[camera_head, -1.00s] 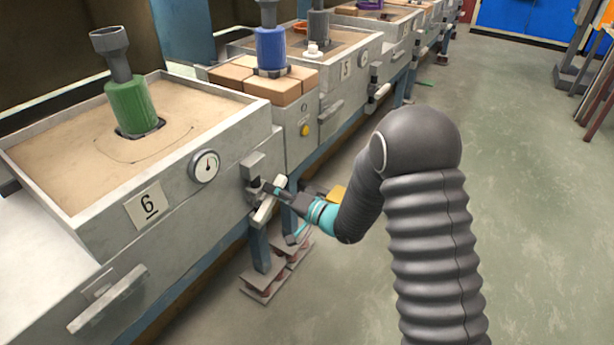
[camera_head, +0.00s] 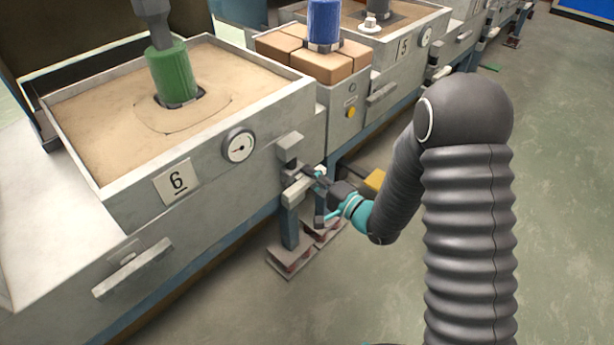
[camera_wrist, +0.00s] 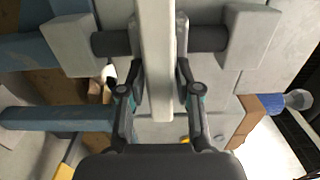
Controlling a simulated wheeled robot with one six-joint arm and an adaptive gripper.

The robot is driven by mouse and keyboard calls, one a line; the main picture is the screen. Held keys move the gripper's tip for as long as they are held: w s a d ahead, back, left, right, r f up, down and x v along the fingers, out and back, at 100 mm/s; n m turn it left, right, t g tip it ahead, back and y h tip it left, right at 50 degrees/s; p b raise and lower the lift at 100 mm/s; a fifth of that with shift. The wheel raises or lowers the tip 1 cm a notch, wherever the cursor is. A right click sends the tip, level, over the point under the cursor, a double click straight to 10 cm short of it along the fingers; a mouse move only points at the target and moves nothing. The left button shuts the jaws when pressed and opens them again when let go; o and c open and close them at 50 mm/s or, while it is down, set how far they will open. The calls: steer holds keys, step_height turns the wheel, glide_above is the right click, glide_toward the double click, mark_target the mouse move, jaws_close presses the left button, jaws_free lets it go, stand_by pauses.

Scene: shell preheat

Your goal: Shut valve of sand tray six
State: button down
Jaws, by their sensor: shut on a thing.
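Sand tray six (camera_head: 172,178) is the grey box at left, filled with sand, with a "6" plate on its front and a green-bodied shell (camera_head: 172,75) standing in the sand. Its valve sits at the right front corner, with a pale bar handle (camera_head: 294,194) slanting up to the right. My gripper (camera_head: 312,176) is at the handle's upper right part. In the wrist view the pale handle (camera_wrist: 156,40) runs between my two fingers (camera_wrist: 158,80), which are shut on it. A dark pipe (camera_wrist: 110,43) crosses behind it. The fingertips are partly hidden in the head view.
A round gauge (camera_head: 239,146) is on tray six's front. A drawer-like handle (camera_head: 133,268) sticks out lower left. Tray five (camera_head: 405,52) and a stack of bricks (camera_head: 318,62) stand behind to the right. A yellow thing (camera_head: 375,180) is beyond my gripper. The floor at right is clear.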

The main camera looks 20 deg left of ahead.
stand_by(0.3)
steer(key=c, duration=1)
jaws_free()
steer(key=shift+s+a, duration=0.1)
steer(key=shift+o, duration=0.2)
steer(key=shift+d, duration=0.4)
steer(key=v, duration=1.1)
steer(key=shift+d, duration=0.2)
steer(key=shift+f, duration=0.1)
